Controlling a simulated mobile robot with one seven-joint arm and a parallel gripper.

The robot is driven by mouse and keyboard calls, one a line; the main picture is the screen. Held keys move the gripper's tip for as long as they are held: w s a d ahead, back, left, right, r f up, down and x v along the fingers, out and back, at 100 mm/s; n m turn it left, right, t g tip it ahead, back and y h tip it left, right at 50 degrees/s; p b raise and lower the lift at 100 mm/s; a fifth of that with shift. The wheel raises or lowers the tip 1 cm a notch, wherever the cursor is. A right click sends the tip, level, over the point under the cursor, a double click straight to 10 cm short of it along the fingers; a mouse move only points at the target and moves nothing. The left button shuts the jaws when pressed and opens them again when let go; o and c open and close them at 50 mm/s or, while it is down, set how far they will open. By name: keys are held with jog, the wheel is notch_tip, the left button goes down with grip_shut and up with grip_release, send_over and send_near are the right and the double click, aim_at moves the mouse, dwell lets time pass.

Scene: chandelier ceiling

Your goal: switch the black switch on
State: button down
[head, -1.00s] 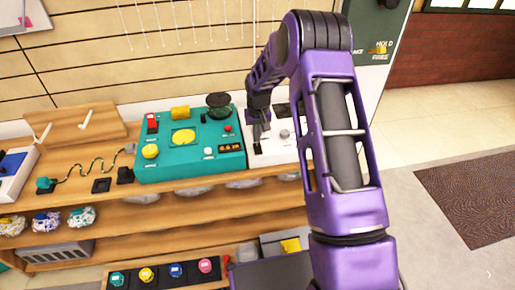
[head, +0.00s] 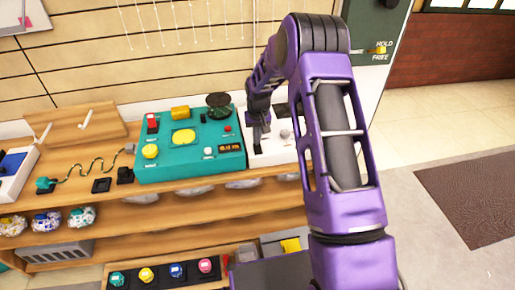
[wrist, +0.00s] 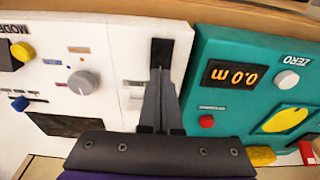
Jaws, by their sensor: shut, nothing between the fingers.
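The black switch (wrist: 161,52) is a dark rectangular piece on the white panel (wrist: 115,50), close to the teal console, in the wrist view. It also shows small at the panel's near left corner in the head view (head: 254,154). My gripper (wrist: 160,72) is shut and empty. Its fingertips appear right at the switch's lower edge in the wrist view and cover part of it. I cannot tell whether they touch it. In the head view my gripper (head: 258,143) points down over the panel's left side. The switch's position cannot be read.
The teal console (head: 190,165) stands directly left of the panel in the head view, with buttons and a lit display. Open floor lies to the right.

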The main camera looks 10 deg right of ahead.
jog(key=shift+f, duration=0.55)
jog(key=shift+r, duration=0.1)
jog(key=shift+r+p, duration=1.85)
jog(key=shift+r, duration=1.6)
